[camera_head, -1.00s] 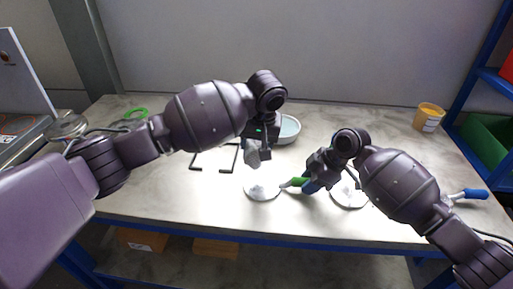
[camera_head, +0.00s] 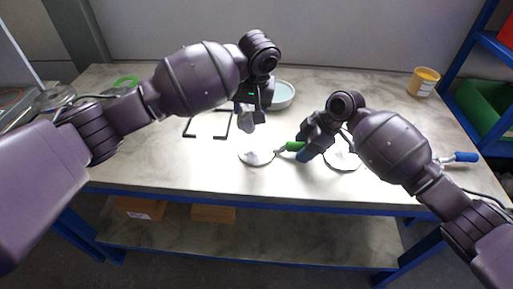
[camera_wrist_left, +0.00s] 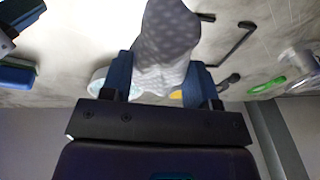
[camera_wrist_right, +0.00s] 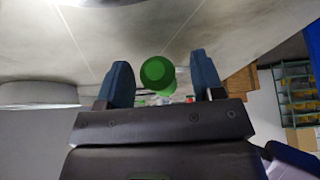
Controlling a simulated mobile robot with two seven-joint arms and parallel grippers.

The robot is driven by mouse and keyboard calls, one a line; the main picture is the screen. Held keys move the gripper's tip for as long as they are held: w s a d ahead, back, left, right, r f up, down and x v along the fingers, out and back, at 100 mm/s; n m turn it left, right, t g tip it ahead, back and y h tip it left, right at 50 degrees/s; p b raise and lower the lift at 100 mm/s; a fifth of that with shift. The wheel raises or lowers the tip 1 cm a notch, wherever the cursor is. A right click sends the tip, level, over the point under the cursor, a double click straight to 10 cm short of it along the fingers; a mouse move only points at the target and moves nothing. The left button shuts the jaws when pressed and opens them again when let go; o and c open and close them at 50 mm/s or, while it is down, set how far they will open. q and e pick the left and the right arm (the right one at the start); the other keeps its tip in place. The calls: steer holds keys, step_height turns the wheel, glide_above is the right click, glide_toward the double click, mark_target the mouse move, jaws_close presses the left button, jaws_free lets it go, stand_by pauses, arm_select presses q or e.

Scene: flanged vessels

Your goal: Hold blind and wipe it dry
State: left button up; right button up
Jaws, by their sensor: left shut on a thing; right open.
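A round pale disc with a whitish patch, seemingly the blind (camera_head: 257,157), lies on the table. A thin shaft seems to join it to a green handle (camera_head: 294,146). My right gripper (camera_head: 308,148) is open at this handle; in the right wrist view the handle's round green end (camera_wrist_right: 157,73) shows between the spread fingers, with gaps on both sides. My left gripper (camera_head: 247,105) is shut on a grey dotted cloth (camera_wrist_left: 165,45), which hangs above and behind the disc, apart from it. The cloth shows in the head view (camera_head: 246,121).
A second pale disc (camera_head: 341,158) lies right of my right gripper. A bowl (camera_head: 286,95) and black frame (camera_head: 189,136) stand behind. A yellow tub (camera_head: 424,82), blue-handled tool (camera_head: 464,156) and green ring (camera_head: 126,82) lie around. The table's front middle is clear.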

steer(key=v, duration=1.2)
